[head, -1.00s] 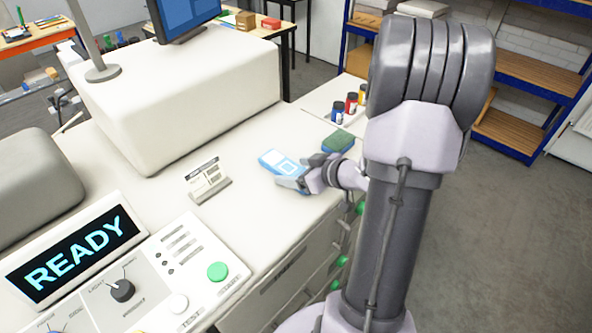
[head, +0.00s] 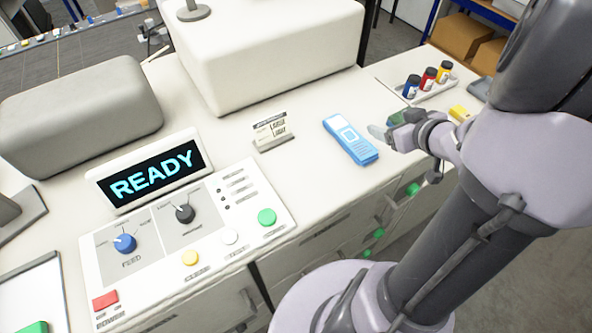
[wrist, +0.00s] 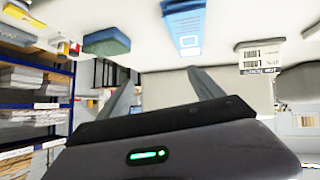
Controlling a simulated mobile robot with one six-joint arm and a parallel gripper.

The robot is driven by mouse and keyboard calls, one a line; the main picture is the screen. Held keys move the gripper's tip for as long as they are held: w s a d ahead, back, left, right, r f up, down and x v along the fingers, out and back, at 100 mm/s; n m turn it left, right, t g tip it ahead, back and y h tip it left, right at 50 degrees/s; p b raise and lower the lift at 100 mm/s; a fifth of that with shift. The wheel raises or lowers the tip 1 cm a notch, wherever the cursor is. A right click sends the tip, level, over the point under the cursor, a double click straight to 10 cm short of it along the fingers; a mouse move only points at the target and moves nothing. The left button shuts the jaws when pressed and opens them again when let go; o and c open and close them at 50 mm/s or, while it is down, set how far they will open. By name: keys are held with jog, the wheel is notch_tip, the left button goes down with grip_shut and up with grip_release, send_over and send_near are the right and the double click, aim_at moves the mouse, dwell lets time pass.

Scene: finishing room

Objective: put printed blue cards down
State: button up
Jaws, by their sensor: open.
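The printed blue cards (head: 350,139) lie as a flat stack on the white worktop, right of the small label stand. In the wrist view the blue cards (wrist: 185,28) are beyond the fingertips, clear of them. My gripper (head: 382,131) is open and empty, just right of the cards and apart from them. In the wrist view its two fingers (wrist: 159,78) are spread with nothing between them.
A green and blue sponge (head: 408,116) sits behind my gripper. A tray holds blue, red and yellow bottles (head: 429,78) at the back right. The label stand (head: 271,132), READY display (head: 152,173) and control panel (head: 186,230) are left.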

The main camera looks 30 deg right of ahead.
jog(key=w+a+r+m+g+h, duration=0.2)
jog(key=w+a+r+m+h, duration=0.1)
jog(key=a+r, duration=0.65)
jog(key=s+a+g+y, duration=0.15)
jog(key=s+a, duration=0.25)
jog(key=a, duration=0.4)
jog(key=s+a+m+g+y, duration=0.1)
jog(key=s+a+y, duration=0.25)
jog(key=a, duration=0.55)
jog(key=s+a+g+y, duration=0.1)
jog(key=s+a+y, duration=0.1)
jog(key=s+a, duration=0.45)
jog(key=shift+t, duration=0.25)
jog(key=f+b, duration=0.4)
jog(key=w+a+f+b, duration=0.1)
jog(key=f+b, duration=0.8)
jog(key=b, duration=0.1)
jog(key=shift+w+a+f, duration=0.25)
jog(key=shift+a, duration=0.05)
